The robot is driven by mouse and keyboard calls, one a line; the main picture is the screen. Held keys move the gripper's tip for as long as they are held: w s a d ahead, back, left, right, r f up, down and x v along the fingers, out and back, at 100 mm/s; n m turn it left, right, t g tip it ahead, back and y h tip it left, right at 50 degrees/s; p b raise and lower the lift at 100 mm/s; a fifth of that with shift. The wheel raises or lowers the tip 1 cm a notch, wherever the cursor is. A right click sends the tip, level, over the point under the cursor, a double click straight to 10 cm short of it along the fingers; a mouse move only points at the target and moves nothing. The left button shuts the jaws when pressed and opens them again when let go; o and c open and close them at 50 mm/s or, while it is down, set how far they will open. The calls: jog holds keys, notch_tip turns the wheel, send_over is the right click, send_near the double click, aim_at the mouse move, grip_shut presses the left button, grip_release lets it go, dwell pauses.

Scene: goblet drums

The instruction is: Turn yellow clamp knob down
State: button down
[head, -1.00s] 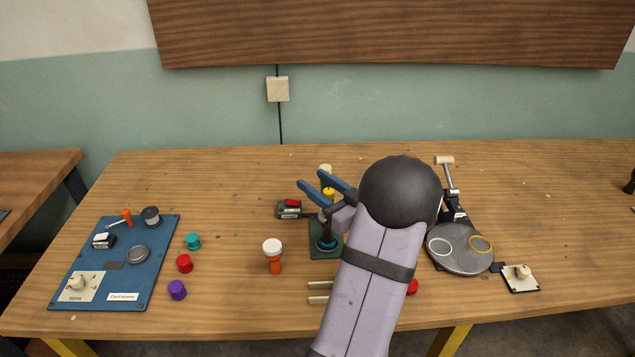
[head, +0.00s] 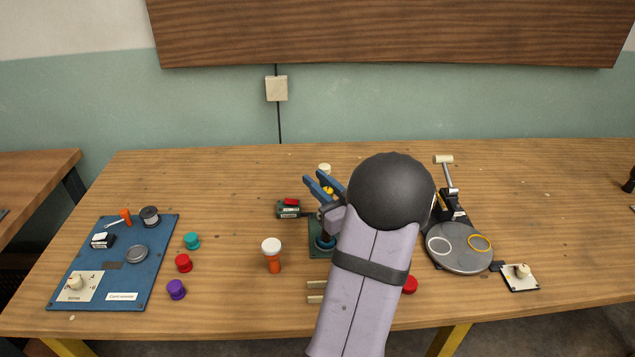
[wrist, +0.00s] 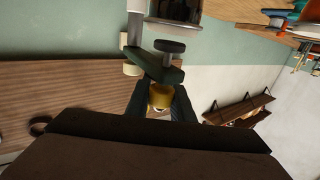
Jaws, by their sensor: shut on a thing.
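The yellow clamp knob (head: 329,190) shows between the blue fingers of my gripper (head: 325,187) in the head view. In the wrist view the yellow knob (wrist: 161,96) sits between the two dark fingertips, below a dark green arm of the clamp stand. My gripper is shut on the knob. The stand's green base (head: 318,252) lies on the table under my gripper, with a blue ring near its foot. My wrist and forearm hide the right side of the stand.
An orange goblet drum with a white top (head: 272,254) stands left of the stand. A green device with a red top (head: 289,209) is close by on the left. A grey round plate (head: 459,262) with a lever is at right. A blue board (head: 118,270) lies at far left.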

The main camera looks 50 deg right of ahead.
jog(key=c, duration=1.5)
grip_release()
jog(key=shift+c, duration=0.2)
jog(key=shift+n+y, duration=0.3)
jog(key=shift+y, duration=0.1)
